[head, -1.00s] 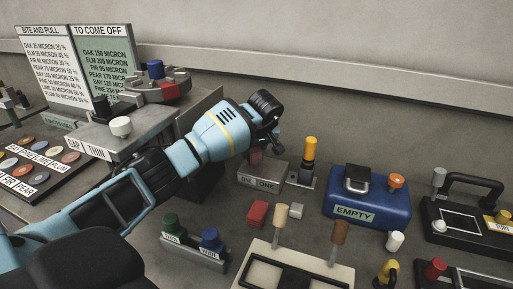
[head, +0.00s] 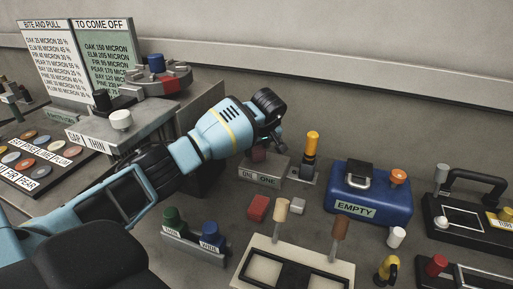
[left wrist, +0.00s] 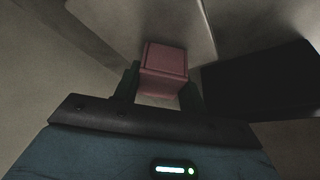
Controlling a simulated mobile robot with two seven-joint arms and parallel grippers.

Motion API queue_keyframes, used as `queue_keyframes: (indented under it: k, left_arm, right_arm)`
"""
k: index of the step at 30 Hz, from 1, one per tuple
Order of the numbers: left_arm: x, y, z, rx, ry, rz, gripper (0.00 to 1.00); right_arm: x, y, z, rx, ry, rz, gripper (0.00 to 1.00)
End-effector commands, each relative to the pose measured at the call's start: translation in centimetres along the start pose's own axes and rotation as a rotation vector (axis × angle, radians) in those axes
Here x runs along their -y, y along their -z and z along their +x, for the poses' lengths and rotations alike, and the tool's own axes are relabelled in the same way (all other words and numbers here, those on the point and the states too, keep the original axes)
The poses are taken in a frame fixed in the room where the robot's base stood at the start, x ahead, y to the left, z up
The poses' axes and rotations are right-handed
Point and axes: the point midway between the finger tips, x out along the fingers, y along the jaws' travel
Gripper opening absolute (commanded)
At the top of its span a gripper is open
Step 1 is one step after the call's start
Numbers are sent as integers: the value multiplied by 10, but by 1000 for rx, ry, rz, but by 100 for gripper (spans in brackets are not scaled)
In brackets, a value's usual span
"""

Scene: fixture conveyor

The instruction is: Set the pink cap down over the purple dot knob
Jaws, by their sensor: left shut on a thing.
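My left gripper (head: 264,146) is shut on the pink cap (left wrist: 163,65), which sits between the two fingers in the left wrist view. In the head view the pink cap (head: 258,154) shows in dim light just below the gripper, at the top of a grey block (head: 262,174) with a label ending in "ONE". I cannot tell whether the cap touches the block. I cannot make out the purple dot knob; the gripper and cap cover part of the block's top. My right gripper is not in view.
A red block (head: 257,208) and a small pale cube (head: 299,202) lie in front. A blue "EMPTY" box (head: 370,195) is to the right. A raised grey stand (head: 150,125) is at left.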

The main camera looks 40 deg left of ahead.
Motion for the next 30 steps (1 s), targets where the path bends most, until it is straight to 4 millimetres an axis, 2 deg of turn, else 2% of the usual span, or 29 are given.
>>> queue_keyframes:
  k: [12,13,18,28,30]
  left_arm:
    - [0,-2,5,0,0,0,20]
    - [0,-2,5,0,-1,0,44]
    - [0,-2,5,0,-1,0,66]
    - [0,-2,4,0,-1,0,66]
    - [0,-1,-1,-2,-3,-1,66]
  right_arm:
    - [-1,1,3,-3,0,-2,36]
    - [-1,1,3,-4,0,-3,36]
    - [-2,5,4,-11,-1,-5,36]
    - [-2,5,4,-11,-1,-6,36]
    - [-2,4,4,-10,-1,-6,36]
